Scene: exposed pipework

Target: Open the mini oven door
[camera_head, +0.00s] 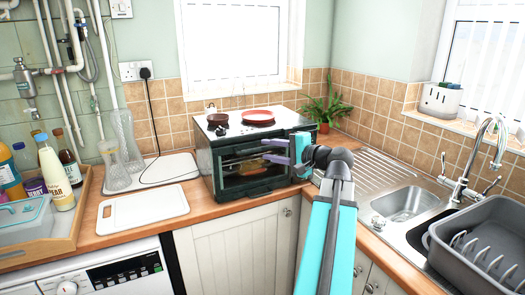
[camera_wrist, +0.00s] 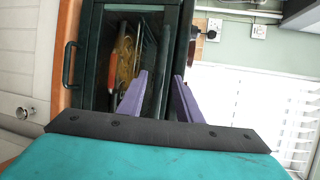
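The mini oven (camera_head: 203,160) is dark green with a light hob top and stands on the wooden worktop in the back corner. Its glass door (camera_head: 243,178) faces me and looks shut. Food shows behind the glass in the wrist view (camera_wrist: 125,65). My gripper (camera_head: 268,150) has purple fingers, spread apart, in front of the upper right part of the door. In the wrist view my gripper (camera_wrist: 163,80) is open, with a dark bar along the oven's upper front between or just beyond the fingertips. I cannot tell whether they touch it.
A white board (camera_head: 143,208) lies left of the oven, near a tray (camera_head: 72,232) of bottles. The sink (camera_head: 405,203) and drying rack (camera_head: 485,240) are at right. A plant (camera_head: 325,108) stands behind.

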